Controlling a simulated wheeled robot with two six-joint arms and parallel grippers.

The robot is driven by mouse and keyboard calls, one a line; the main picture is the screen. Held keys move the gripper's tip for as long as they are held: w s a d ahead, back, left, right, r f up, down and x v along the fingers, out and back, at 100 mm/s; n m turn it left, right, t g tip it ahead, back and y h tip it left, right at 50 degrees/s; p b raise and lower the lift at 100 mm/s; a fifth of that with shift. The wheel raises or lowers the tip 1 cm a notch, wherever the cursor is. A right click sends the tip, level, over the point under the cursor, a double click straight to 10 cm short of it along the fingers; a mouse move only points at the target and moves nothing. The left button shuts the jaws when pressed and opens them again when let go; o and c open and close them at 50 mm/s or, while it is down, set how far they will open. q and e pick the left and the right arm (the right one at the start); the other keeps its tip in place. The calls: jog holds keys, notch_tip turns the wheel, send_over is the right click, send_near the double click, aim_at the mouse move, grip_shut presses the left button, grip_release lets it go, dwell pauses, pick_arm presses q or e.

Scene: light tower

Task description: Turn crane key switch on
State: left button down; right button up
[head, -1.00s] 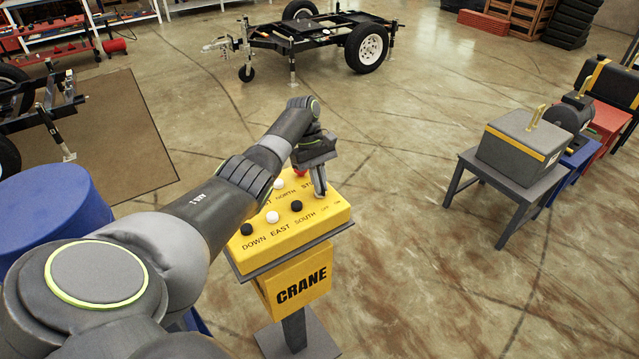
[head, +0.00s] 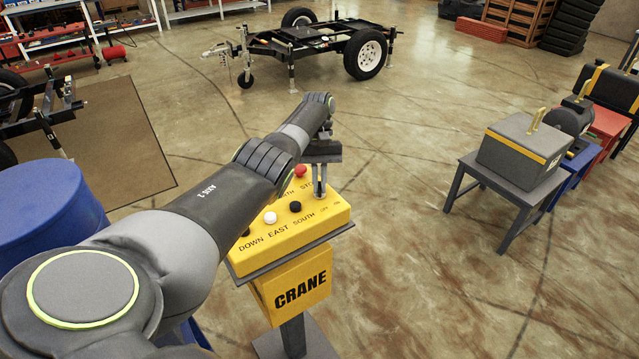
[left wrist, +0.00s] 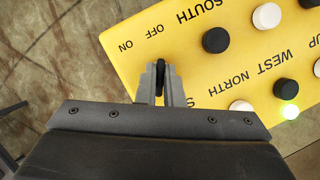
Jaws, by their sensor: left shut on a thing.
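The yellow crane control box (head: 290,235) stands on a pedestal, with buttons and OFF and ON marks on its top. My left gripper (head: 320,192) is at the box's right end, beside the OFF and ON marks. In the left wrist view its two fingers (left wrist: 160,80) are shut on the black key switch (left wrist: 160,76), near the OFF and ON labels on the yellow top (left wrist: 190,62). The fingers hide part of the key, so its exact turn is hard to tell. My right gripper is not in view.
A red button (head: 300,171), a white button (head: 270,217) and black buttons (head: 295,207) sit close to the gripper. A blue drum (head: 45,205) stands at the left. A grey table (head: 510,190) with a grey case stands at the right, with clear floor between.

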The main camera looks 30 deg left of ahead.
pick_arm(q)
jog(key=shift+w+r, duration=0.1)
jog(key=shift+r, duration=0.05)
jog(key=c, duration=1.6)
grip_release()
jog(key=shift+o, duration=0.2)
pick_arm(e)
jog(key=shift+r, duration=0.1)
